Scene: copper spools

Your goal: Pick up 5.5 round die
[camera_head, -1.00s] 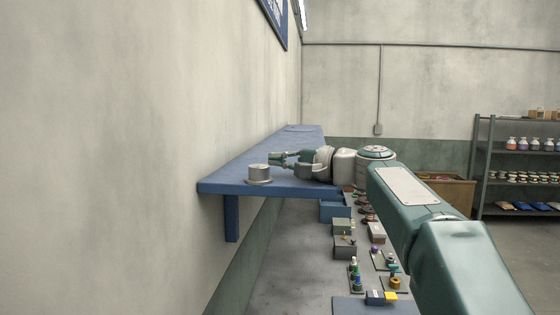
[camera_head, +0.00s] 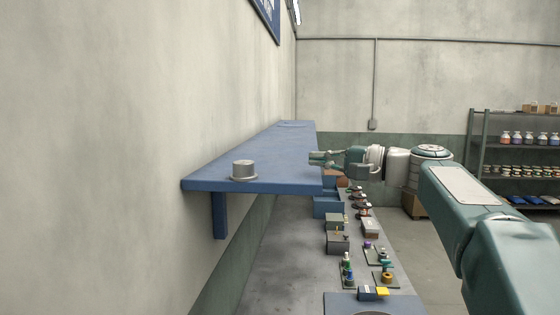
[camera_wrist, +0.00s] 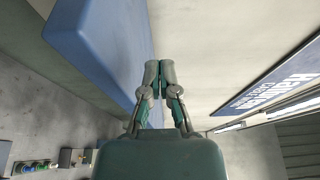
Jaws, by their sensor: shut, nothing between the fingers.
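A grey metal round die (camera_head: 244,170), a short cylinder on a wider flange, stands upright near the front end of the blue shelf (camera_head: 280,160). My gripper (camera_head: 314,158) is at the shelf's right edge, well to the right of the die and apart from it. Its fingers point left. In the wrist view my gripper (camera_wrist: 159,73) has its fingertips together with nothing between them. The die does not show in the wrist view.
Below the shelf, a grey bench (camera_head: 285,260) carries several small blocks and parts. The wall (camera_head: 90,150) borders the shelf on the left. A rack (camera_head: 520,160) of jars stands at the far right. The shelf behind the die is mostly clear.

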